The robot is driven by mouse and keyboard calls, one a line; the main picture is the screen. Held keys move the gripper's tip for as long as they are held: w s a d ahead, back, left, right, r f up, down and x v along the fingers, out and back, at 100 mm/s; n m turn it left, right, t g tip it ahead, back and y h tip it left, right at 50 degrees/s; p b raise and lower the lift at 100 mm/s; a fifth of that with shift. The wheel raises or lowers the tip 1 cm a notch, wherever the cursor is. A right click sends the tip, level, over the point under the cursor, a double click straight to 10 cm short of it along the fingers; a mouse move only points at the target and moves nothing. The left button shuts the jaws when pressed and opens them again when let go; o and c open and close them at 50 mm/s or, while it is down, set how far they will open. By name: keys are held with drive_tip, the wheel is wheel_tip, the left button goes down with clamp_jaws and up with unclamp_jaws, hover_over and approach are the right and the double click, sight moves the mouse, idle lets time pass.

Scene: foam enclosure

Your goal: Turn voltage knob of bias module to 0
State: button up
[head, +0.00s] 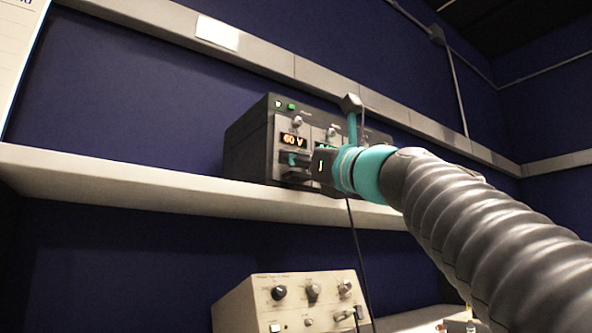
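The bias module is a dark grey box (248,148) on the shelf, its front facing right. Its lit orange display (293,140) reads "60 V". A light knob (297,120) sits above this display, and a second light knob (331,132) sits to its right. Labels are too small to read, so which knob sets the voltage is not certain. My wrist hides the module's lower right front.
The pale shelf (120,188) runs under the module, with free room to its left. A grey rail (270,60) runs along the dark blue wall above. A beige instrument (262,300) with several knobs stands below. A black cable (357,245) hangs in front of the shelf.

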clamp_jaws()
drive_tip(key=shift+w, duration=0.1)
